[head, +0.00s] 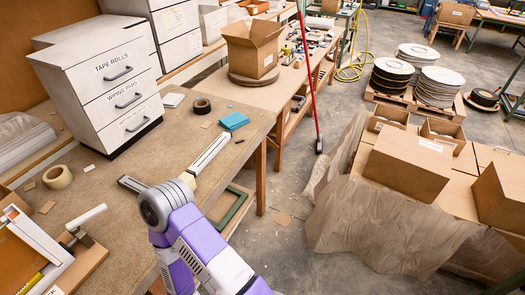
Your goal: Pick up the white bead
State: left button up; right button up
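I cannot make out a white bead for certain in the head view. A small whitish piece (89,168) lies on the brown workbench (110,205), too small to identify.
A white drawer unit (112,84) stands at the back of the bench. A tape roll (57,177), a black roll (202,106), a teal pad (234,121) and a wooden fixture (84,262) lie around. Cardboard boxes (410,163) stand at right; the floor between is mostly clear.

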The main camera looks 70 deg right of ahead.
aim_at(208, 156)
jog(key=z, duration=3.15)
jog(key=i, duration=2.55)
jog(key=u, duration=3.3)
